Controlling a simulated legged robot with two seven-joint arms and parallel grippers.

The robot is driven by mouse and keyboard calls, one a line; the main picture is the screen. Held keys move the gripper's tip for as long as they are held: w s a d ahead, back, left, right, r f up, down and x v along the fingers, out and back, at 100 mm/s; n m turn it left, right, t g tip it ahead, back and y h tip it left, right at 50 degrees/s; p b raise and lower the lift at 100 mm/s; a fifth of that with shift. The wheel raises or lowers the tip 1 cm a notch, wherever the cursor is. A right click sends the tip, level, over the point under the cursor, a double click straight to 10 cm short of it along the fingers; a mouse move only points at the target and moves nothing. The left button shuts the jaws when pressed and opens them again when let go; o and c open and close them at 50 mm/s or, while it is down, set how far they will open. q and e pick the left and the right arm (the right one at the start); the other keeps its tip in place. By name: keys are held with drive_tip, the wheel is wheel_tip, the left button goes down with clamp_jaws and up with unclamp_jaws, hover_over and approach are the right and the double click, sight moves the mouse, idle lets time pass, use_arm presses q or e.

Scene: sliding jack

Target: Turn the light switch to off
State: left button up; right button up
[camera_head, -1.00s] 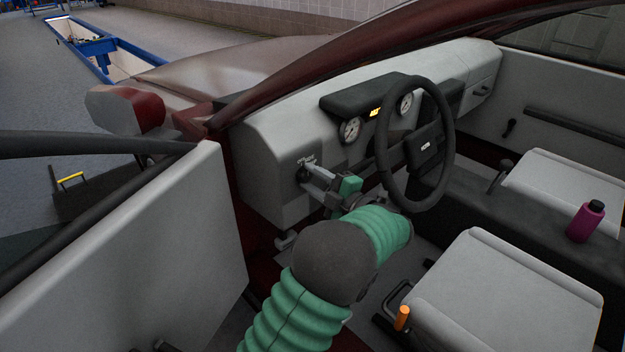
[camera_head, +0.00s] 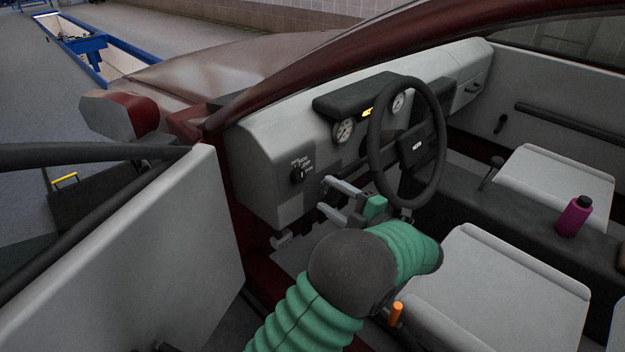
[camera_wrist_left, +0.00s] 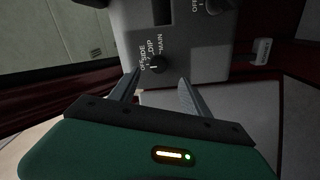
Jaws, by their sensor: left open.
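The light switch is a small black rotary knob (camera_head: 297,175) on the grey dashboard side, left of the steering wheel, with printed labels around it. In the left wrist view the knob (camera_wrist_left: 157,64) shows near the labels OFF, SIDE, DIP and MAIN; I cannot tell surely which one it points at. My left gripper (camera_head: 328,195) is open and empty, to the right of the knob and apart from it. In the left wrist view the fingers of the left gripper (camera_wrist_left: 158,78) stand either side below the knob. My right gripper is not in view.
The steering wheel (camera_head: 408,144) stands close to the right of my gripper. A second knob (camera_wrist_left: 214,5) with an OFF label shows at the top of the wrist view. The open car door (camera_head: 190,240) is at left. An orange-handled lever (camera_head: 396,313) is by the seat (camera_head: 500,295).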

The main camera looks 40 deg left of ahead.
use_arm(q)
drive_tip(key=d+p, duration=0.1)
drive_tip(key=d, duration=0.7)
drive_tip(key=shift+s+d, duration=0.25)
drive_tip(key=shift+s, duration=0.1)
